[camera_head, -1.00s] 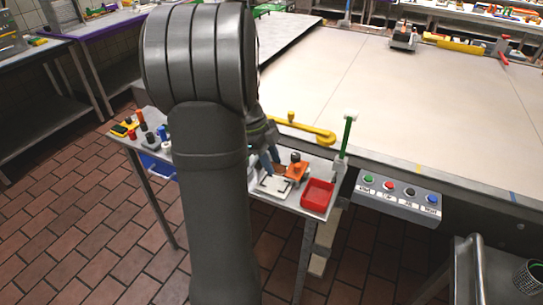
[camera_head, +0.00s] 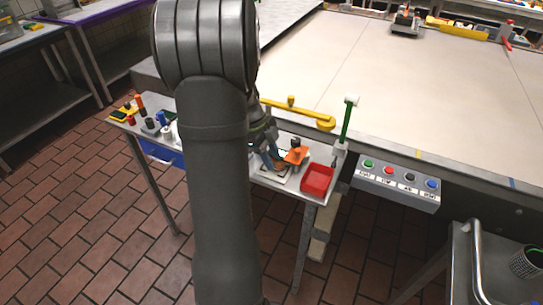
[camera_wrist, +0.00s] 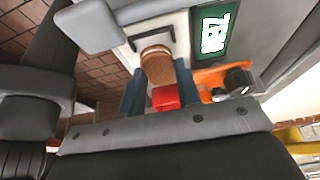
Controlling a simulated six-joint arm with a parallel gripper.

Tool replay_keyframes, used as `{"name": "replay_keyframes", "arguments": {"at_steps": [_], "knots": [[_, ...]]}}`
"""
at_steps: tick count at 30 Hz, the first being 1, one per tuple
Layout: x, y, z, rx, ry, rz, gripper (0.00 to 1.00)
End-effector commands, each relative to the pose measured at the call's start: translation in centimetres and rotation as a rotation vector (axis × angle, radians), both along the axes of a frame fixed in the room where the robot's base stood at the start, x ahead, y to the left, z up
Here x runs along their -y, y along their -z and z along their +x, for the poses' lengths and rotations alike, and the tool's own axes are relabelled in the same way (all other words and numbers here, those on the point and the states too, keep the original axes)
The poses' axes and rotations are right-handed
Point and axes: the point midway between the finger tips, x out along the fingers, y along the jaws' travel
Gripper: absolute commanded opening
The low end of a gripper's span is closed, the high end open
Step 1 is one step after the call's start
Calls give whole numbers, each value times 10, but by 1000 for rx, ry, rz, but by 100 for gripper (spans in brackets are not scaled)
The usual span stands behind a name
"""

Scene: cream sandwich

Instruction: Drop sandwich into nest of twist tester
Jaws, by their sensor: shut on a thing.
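In the wrist view a round brown sandwich (camera_wrist: 157,62) lies between the two blue fingers of my gripper (camera_wrist: 160,90), which is shut on it. A pale frame with dark corner pieces (camera_wrist: 131,44) shows just beyond the sandwich; I cannot tell whether the sandwich touches it. The twist tester has a green display (camera_wrist: 214,30) and an orange arm with a dark knob (camera_wrist: 238,80), right of the fingers. In the head view my gripper (camera_head: 270,160) is over the tester's pale plate (camera_head: 277,174), left of the orange part (camera_head: 296,155). My arm hides part of the bench, and the sandwich is not discernible there.
A red tray (camera_head: 318,179) sits at the bench's right end, beside a green post (camera_head: 346,122). A yellow bar (camera_head: 300,112) runs behind. Several small items (camera_head: 150,122) stand at the left end. A red piece (camera_wrist: 165,97) shows between the fingers near the palm.

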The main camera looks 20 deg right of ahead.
Motion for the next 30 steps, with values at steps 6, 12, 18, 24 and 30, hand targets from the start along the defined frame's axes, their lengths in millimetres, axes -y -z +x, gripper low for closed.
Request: {"name": "replay_keyframes", "arguments": {"at_steps": [6, 12, 18, 24, 30], "knots": [[0, 0, 0, 0, 0, 0, 52], [0, 0, 0, 0, 0, 0, 56], [-1, -5, 2, 3, -1, -1, 56], [-10, -36, 12, 5, -2, -1, 56], [-24, -83, 25, 6, -2, -2, 56]]}}
